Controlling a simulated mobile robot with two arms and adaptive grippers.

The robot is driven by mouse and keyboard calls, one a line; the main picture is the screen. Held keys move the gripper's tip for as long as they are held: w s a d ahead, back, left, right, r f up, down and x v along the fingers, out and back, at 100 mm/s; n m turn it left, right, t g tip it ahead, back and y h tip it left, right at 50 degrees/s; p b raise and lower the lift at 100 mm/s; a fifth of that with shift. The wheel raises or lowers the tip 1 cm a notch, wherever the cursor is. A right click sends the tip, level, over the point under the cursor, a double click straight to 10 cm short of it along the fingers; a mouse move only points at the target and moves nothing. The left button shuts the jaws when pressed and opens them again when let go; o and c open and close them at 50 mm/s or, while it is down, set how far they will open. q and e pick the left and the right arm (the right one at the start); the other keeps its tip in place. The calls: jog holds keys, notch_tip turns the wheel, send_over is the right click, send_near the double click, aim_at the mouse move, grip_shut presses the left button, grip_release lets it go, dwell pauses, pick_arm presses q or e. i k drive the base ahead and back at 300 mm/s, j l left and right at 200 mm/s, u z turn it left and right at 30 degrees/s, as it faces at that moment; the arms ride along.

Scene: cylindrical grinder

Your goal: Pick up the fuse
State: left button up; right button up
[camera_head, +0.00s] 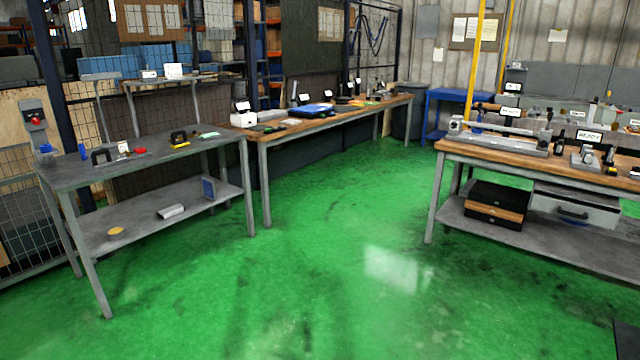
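I cannot make out the fuse for certain in the head view. Small items lie on the grey metal table (130,160) at the left, among them a red piece (139,151), a black-and-yellow item (179,140) and a pale green flat piece (209,135). They are too small to tell whether one is the fuse. Neither of my grippers is in view.
A long wooden bench (345,115) with many small items stands at the back. Another wood-topped bench (480,155) stands at the right, with a black case (495,195) on its lower shelf. The green floor (330,270) between them is clear.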

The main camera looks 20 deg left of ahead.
aim_at(122, 146)
jog(key=i+j+u, duration=0.4)
jog(key=i, duration=0.2)
jog(key=i+u, duration=0.45)
jog(key=i, duration=0.2)
